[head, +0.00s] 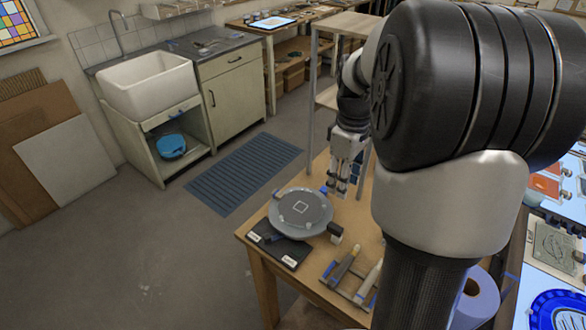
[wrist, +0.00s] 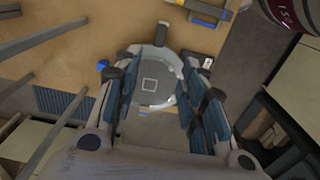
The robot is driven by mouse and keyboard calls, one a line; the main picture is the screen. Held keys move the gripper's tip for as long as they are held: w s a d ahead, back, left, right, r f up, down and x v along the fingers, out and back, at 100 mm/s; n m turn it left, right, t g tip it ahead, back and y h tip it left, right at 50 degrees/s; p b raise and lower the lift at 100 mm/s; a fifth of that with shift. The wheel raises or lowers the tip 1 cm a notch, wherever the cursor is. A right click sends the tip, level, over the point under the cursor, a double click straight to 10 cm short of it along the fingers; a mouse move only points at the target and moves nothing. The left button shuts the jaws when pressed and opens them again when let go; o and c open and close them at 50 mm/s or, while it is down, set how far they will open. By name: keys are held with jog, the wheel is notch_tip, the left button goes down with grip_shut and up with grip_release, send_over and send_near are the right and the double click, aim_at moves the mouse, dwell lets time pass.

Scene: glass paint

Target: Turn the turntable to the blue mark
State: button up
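The turntable (head: 300,208) is a round grey disc with a square outline at its centre, set on a dark base plate (head: 276,243) at the table's corner. Two small white labels lie on the plate. A blue mark (head: 324,190) shows at the disc's far right edge, and it also shows in the wrist view (wrist: 102,65). A dark block with a white face (head: 335,233) sits at the disc's right side. My gripper (head: 342,188) points down beside and behind the disc, apart from it. In the wrist view my gripper (wrist: 165,95) has its fingers spread, with nothing between them.
The wooden table (head: 345,215) carries brushes or tools in a rack (head: 350,272) right of the turntable. A shelf frame (head: 311,100) stands behind my gripper. A blue-grey mat (head: 245,172) lies on the floor. A purple roll (head: 476,300) is at the lower right.

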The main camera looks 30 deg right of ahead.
aim_at(336, 227)
notch_tip(336, 227, down, 18)
jog(key=b, duration=0.4)
jog(key=shift+s+r+b, duration=0.15)
jog(key=shift+r+b, duration=0.05)
jog(key=shift+b, duration=0.2)
grip_shut()
dwell(0.4)
